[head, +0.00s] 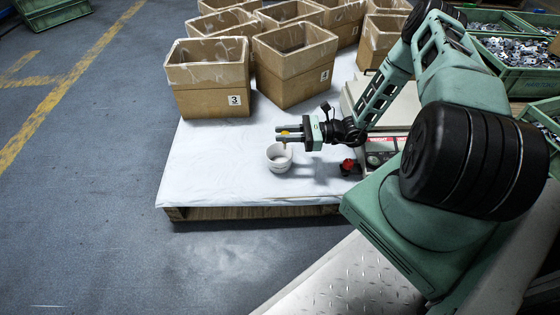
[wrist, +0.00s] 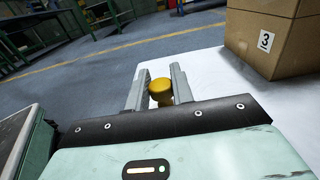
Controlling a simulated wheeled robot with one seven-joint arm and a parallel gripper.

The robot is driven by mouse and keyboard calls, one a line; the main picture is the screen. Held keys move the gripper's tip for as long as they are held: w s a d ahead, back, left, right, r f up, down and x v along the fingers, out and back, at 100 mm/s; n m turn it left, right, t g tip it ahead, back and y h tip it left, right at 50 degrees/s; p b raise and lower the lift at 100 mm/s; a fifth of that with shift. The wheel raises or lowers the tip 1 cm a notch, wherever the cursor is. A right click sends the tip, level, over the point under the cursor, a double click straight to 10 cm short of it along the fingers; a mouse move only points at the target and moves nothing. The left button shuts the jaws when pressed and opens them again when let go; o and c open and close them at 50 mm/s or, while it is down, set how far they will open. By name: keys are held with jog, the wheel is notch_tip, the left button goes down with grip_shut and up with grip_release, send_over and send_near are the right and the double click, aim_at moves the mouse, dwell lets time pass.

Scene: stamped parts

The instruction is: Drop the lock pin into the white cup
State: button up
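The lock pin, with a yellow knob, shows between my fingers in the wrist view (wrist: 160,92) and as a small yellow spot at the fingertips in the head view (head: 284,133). My gripper (head: 282,136) is shut on it, with a finger against each side; the pin's lower part is hidden. The white cup (head: 279,160) stands upright on the white-covered pallet, just below my fingertips in the head view. The pin is above the cup's rim, apart from it. The cup does not show in the wrist view.
Several open cardboard boxes stand behind, the nearest marked 3 (head: 210,95). A small red and black part (head: 347,166) lies right of the cup, near a scale-like device (head: 380,150). The white sheet (head: 215,165) left of the cup is clear.

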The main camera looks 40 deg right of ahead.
jog(key=o, duration=0.5)
jog(key=shift+d, duration=0.1)
jog(key=shift+s+d+r+p, duration=0.15)
jog(key=shift+s+d+p, duration=0.1)
jog(key=shift+d+p, duration=0.05)
jog(key=p+v, duration=0.4)
jog(key=v, duration=0.7)
